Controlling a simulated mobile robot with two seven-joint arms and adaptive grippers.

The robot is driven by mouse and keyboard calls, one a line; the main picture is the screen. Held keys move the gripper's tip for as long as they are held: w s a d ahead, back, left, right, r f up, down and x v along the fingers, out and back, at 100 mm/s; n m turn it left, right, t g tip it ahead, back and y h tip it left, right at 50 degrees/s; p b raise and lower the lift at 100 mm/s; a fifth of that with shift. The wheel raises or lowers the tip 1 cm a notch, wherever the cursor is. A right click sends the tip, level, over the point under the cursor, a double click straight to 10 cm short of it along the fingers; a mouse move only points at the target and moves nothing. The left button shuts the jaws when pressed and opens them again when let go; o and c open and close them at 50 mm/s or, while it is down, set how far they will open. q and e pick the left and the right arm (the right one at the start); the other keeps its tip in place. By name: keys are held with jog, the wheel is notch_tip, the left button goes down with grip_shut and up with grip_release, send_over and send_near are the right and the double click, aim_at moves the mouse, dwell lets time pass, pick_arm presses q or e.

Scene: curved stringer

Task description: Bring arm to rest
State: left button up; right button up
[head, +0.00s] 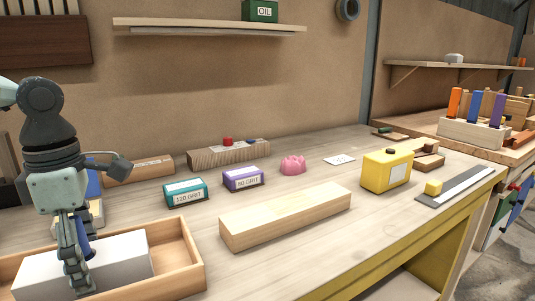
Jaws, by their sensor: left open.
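My left arm comes in from the left, and its gripper (77,272) points down over the wooden tray (192,262) at the front left. The gripper is open. Its fingers are seen nearly edge-on in front of a white block (125,258) in the tray; I cannot tell whether they touch it. A dark blue piece (88,240) shows right beside the fingers, partly hidden by them. My right gripper is not in view.
A long wooden block (285,218) lies mid-bench. Behind it stand a teal grit box (185,192), a purple grit box (243,179) and a pink lump (292,165). A yellow box (387,170) and a dark strip (455,187) are at right. Bare bench lies between.

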aim_at(79, 236)
pick_arm(q)
jog(key=shift+r, duration=1.85)
